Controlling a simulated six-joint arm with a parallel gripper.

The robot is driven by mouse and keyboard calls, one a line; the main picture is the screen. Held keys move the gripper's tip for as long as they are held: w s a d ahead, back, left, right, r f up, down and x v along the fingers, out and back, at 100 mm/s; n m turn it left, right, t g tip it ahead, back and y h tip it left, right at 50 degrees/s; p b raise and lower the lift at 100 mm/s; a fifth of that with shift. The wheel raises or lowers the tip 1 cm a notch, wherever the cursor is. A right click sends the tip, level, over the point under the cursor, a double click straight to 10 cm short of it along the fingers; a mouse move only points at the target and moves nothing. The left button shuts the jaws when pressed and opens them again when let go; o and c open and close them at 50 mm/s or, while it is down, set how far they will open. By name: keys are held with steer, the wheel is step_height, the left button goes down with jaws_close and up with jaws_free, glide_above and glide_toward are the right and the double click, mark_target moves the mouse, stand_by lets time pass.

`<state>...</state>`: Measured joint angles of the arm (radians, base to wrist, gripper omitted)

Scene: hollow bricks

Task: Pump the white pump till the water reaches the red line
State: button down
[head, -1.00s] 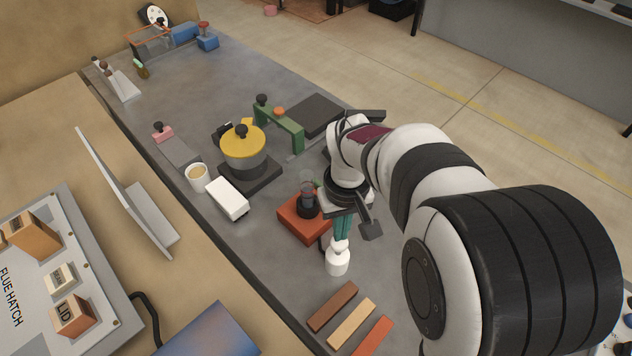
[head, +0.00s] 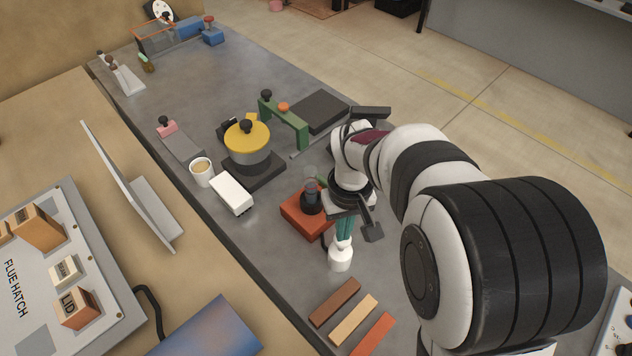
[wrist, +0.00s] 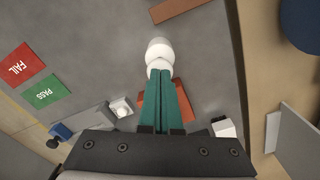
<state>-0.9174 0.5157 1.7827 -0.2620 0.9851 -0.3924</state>
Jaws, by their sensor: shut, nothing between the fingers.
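The white pump (head: 340,258) stands upright on the grey bench, with a rounded body and a narrower white top. It also shows in the wrist view (wrist: 159,50). My gripper (head: 343,236) has teal fingers, shut and empty, pointing down at the pump's top. In the wrist view the fingertips (wrist: 160,74) overlap the pump's top; I cannot tell whether they press on it. A dark, clear-topped vessel (head: 311,200) stands on a red block (head: 303,219) beside the pump, partly hidden by my wrist. I cannot make out a water level or a red line.
Brown (head: 334,302), tan (head: 353,320) and orange (head: 372,335) bars lie in front of the pump. A white box (head: 231,193), a cup (head: 202,171) and a yellow-lidded pot (head: 247,143) stand left of the vessel. FAIL (wrist: 22,66) and PASS (wrist: 46,92) plates lie on the bench.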

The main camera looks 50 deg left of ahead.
steer(key=shift+f, duration=0.7)
steer(key=shift+r, duration=2.2)
steer(key=s+d+r+m, duration=0.1)
steer(key=d+r+m, duration=0.25)
steer(key=d, duration=0.45)
steer(key=s+d+r+m+y, duration=0.15)
steer(key=d+m, duration=0.25)
steer(key=d, duration=0.4)
steer(key=s+d+r+m, duration=0.2)
steer(key=d+r+m, duration=0.15)
steer(key=d, duration=0.45)
steer(key=s+d+f+m, duration=0.1)
steer(key=s+d+m, duration=0.3)
steer(key=s+m, duration=0.2)
steer(key=shift+s+d+f+m, duration=0.2)
steer(key=shift+s+d+m, duration=0.1)
steer(key=shift+s, duration=0.3)
